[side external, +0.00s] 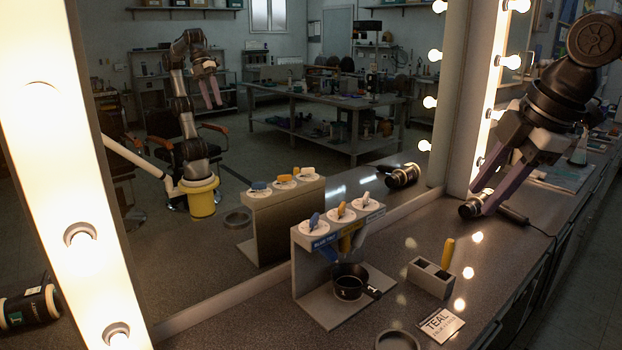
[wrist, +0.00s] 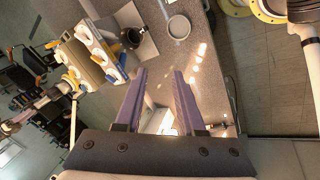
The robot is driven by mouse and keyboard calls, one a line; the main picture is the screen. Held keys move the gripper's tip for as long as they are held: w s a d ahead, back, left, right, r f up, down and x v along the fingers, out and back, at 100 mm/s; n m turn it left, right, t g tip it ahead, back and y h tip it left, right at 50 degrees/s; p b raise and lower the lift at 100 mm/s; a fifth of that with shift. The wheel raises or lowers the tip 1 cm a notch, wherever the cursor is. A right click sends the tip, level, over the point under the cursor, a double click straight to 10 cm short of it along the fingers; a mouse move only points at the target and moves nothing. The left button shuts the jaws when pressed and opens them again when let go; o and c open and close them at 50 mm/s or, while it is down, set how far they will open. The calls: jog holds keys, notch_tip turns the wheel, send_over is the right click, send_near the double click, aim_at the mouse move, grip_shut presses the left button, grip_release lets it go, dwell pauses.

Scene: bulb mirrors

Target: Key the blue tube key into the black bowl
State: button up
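The blue tube key (side external: 314,220) is a small blue knob on a white disc at the left end of the dispenser stand's top (side external: 303,240), above a "BLUE" label. A blue tube (side external: 330,253) shows below it. The black bowl (side external: 348,289) sits on the stand's base under the tubes; it also shows in the wrist view (wrist: 131,38). I cannot see into it clearly. My gripper (side external: 482,202) is raised at the right, well apart from the stand. Its two purple fingers are spread with nothing between them, as the wrist view also shows (wrist: 159,75).
Yellow (side external: 342,209) and white (side external: 366,198) keys share the stand. A slotted block (side external: 430,279) with a yellow piece, a TEAL card (side external: 440,324) and a round dish (side external: 398,341) lie in front. A mirror behind reflects the stand and my arm. Black cylinders lie at the back right.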

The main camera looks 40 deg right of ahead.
jog(key=w+r+n+g, duration=0.1)
jog(key=w+r+n, duration=0.55)
jog(key=w, duration=0.45)
jog(key=n+g+h, duration=0.1)
jog(key=n+g, duration=0.2)
jog(key=n, duration=0.1)
send_over(314, 216)
jog(key=a, duration=0.1)
notch_tip(314, 216, down, 14)
jog(key=f, duration=0.1)
jog(key=shift+s+a, duration=0.2)
jog(key=shift+s, duration=0.1)
jog(key=shift+d+f, duration=0.2)
jog(key=shift+f, duration=0.95)
jog(key=shift+w+d+f, duration=0.1)
jog(key=shift+d+f, duration=0.05)
jog(key=shift+f, duration=1.05)
jog(key=shift+w+d+f, duration=0.1)
jog(key=shift+d+f, duration=0.05)
jog(key=shift+f, duration=1)
jog(key=shift+d+f, duration=0.1)
jog(key=shift+f, duration=0.3)
